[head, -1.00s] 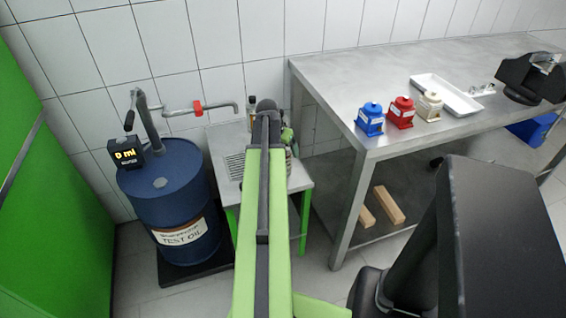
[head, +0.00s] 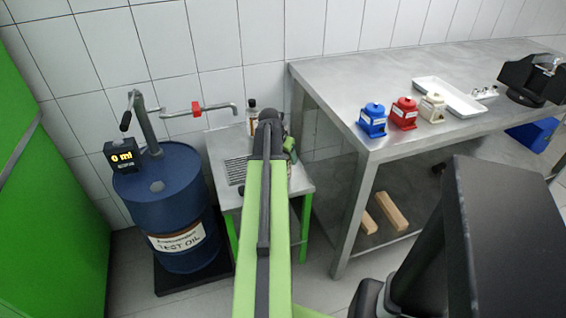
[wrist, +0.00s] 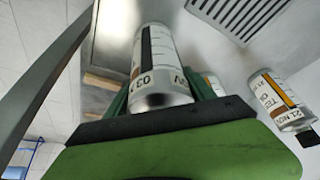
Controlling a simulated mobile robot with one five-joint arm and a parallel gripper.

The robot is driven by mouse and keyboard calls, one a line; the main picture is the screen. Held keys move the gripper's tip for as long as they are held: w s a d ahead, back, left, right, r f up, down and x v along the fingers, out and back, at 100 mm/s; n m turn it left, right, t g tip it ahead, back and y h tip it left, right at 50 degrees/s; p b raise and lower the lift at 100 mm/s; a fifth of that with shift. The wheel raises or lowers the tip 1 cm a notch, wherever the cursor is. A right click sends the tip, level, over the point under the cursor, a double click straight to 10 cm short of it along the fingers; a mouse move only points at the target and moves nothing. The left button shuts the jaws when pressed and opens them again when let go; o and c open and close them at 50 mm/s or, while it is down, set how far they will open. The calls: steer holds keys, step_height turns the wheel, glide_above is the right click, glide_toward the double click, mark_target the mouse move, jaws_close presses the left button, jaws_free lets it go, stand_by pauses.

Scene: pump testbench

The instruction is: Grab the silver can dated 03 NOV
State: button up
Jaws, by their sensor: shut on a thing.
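A silver can (wrist: 156,60) with a cream, dark-striped label stands between the green fingers of my gripper (wrist: 160,92) in the wrist view. Its label shows "03" and the start of an "N"; the rest is turned away. My gripper is shut on this can. In the head view my gripper (head: 272,130) is at the small steel side table, and my arm hides the can. Whether the can touches the table is unclear.
A second can (wrist: 282,102) marked 21 NOV is on the right in the wrist view; another can (wrist: 213,84) is partly hidden behind a finger. A grate (wrist: 238,14) is nearby. A blue drum (head: 168,205) stands left of the side table (head: 226,143), a steel workbench (head: 335,85) right.

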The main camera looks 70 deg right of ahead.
jaws_close()
step_height(320, 180, up, 5)
steer(key=p, duration=0.4)
steer(key=shift+f+p, duration=0.2)
steer(key=shift+p, duration=0.1)
steer(key=s+a+r+p, duration=0.4)
steer(key=s+r+p, duration=0.2)
steer(key=s, duration=0.5)
steer(key=shift+r+p, duration=0.25)
steer(key=shift+p, duration=0.05)
